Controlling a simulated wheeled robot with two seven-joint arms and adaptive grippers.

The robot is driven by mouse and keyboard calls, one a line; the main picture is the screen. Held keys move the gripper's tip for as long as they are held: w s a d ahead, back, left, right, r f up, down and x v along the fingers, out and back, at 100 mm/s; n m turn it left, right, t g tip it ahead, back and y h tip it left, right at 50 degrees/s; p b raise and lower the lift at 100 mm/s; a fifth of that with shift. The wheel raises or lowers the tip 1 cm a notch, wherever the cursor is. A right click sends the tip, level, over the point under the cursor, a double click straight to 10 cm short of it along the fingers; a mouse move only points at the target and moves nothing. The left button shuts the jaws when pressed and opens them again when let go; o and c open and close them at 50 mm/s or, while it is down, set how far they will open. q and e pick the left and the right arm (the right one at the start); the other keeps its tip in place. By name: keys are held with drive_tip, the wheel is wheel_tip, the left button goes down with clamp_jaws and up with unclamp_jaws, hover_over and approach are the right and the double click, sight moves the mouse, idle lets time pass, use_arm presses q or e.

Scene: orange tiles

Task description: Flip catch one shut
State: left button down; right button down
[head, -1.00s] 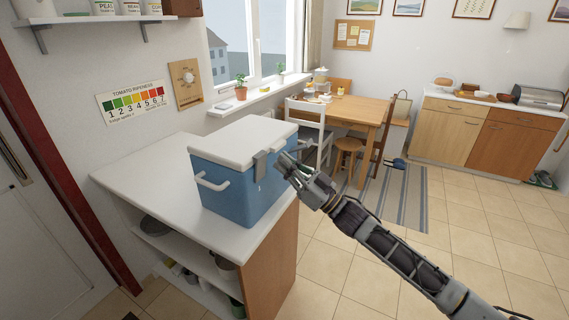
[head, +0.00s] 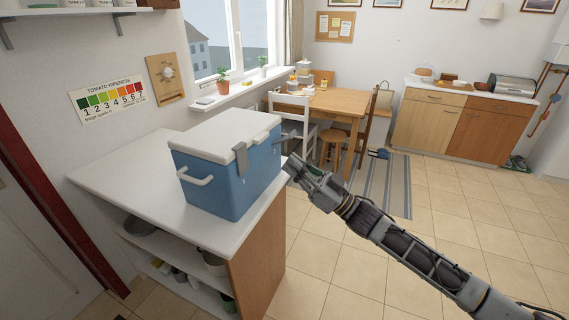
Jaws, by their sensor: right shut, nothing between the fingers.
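A blue cooler box (head: 229,189) with a white lid (head: 225,133) stands on the white counter, its lid down. A grey catch (head: 240,161) hangs on its front side, across the seam between lid and body. It looks close against the box, but I cannot tell whether it is fastened. A white handle (head: 196,177) is on the box's left end. My right gripper (head: 291,166) is shut and empty, to the right of the catch and apart from it, just off the box's front side. My left gripper is out of view.
The white counter top (head: 122,172) is bare left of the box, with pots on open shelves below. A wooden table (head: 337,103) with chairs and a stool stands behind. The tiled floor (head: 450,215) at the right is open.

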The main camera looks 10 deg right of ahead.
drive_tip(key=shift+s+d+f, duration=0.1)
drive_tip(key=shift+s+d, duration=0.25)
drive_tip(key=shift+d, duration=0.25)
drive_tip(key=shift+s+d+f, duration=0.1)
drive_tip(key=shift+s+d, duration=0.25)
drive_tip(key=shift+d, duration=0.2)
drive_tip(key=shift+n, duration=0.3)
